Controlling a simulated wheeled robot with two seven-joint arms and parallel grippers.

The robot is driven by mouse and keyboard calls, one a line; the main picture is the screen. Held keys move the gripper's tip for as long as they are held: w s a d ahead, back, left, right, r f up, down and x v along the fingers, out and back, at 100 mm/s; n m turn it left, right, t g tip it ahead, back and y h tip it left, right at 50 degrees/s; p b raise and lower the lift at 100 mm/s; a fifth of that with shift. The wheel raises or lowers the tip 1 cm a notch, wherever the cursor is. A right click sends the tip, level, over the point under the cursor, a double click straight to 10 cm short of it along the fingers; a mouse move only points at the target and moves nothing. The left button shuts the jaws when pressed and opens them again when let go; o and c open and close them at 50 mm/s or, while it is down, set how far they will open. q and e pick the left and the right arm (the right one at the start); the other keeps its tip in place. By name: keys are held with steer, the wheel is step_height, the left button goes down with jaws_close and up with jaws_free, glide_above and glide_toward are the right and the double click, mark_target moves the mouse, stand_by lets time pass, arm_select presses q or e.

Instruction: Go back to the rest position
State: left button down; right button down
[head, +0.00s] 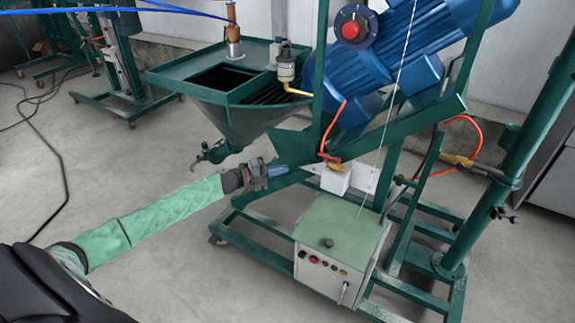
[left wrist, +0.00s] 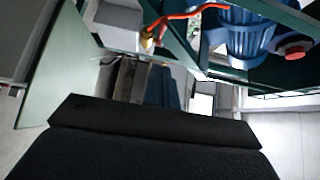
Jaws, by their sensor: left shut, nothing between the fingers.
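My left arm, in a green sleeve, reaches in from the left in the head view. My left gripper (head: 279,170) is shut and empty. It is in front of the green machine frame, just left of a small white box (head: 336,178) with a yellow and red fitting on top. I cannot tell whether it touches anything. In the left wrist view my dark wrist fills the bottom, and the gripper (left wrist: 146,85) shows beyond it, below a grey-white box and a red hose. My right gripper is in neither view.
A green hopper (head: 245,95) stands behind my left gripper. A blue motor (head: 395,65) sits above right of it. A pale green control box (head: 340,245) with buttons is below right. An orange hose (head: 462,120) hangs at the right. The floor at lower left is open, with a black cable.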

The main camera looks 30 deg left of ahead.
arm_select(q)
steer(key=w+a+r+n+t+y, duration=0.2)
steer(key=w+a+n+t+y, duration=0.15)
steer(key=a+n+y, duration=0.75)
steer(key=s+d+f+n+g, duration=0.4)
steer(key=s+d, duration=0.8)
steer(key=s, duration=0.4)
steer(key=s+d+f+n+g, duration=0.4)
steer(key=s+d+f+g, duration=0.2)
steer(key=s+d, duration=0.7)
steer(key=s+d+f+n+g, duration=0.5)
steer(key=s+d, duration=0.8)
steer(key=s, duration=0.7)
steer(key=shift+s+f, duration=0.3)
steer(key=shift+d, duration=0.1)
